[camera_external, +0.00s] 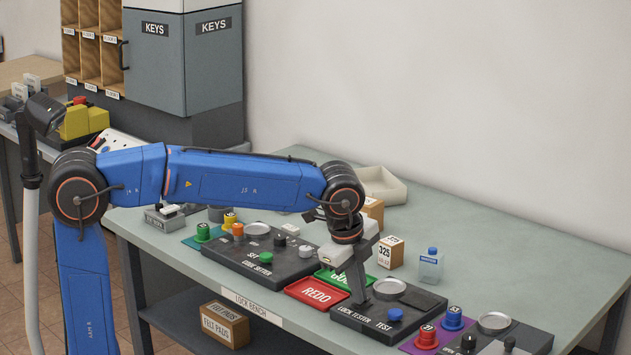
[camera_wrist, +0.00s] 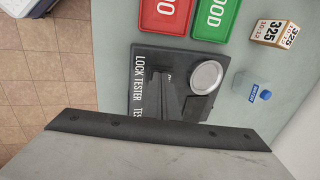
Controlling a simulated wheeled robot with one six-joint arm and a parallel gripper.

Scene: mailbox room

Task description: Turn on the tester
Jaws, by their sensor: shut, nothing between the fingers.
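The lock tester (camera_external: 425,299) is a dark panel on the bench with a round silver dish and a blue button (camera_external: 395,314) beside the word TEST. The panel also shows in the wrist view (camera_wrist: 147,54), with the dish (camera_wrist: 206,77) on it. My gripper (camera_external: 357,297) is shut and empty. It points down over the left part of the tester, left of the blue button. In the wrist view its dark fingers (camera_wrist: 170,95) cover part of the panel, and the blue button is hidden. I cannot tell whether the fingertips touch the panel.
Red REDO (camera_external: 316,292) and green GOOD trays lie left of the tester. The code setter (camera_external: 262,268) is farther left. A blue-capped bottle (camera_external: 431,266) and 325 box (camera_external: 391,252) stand behind.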

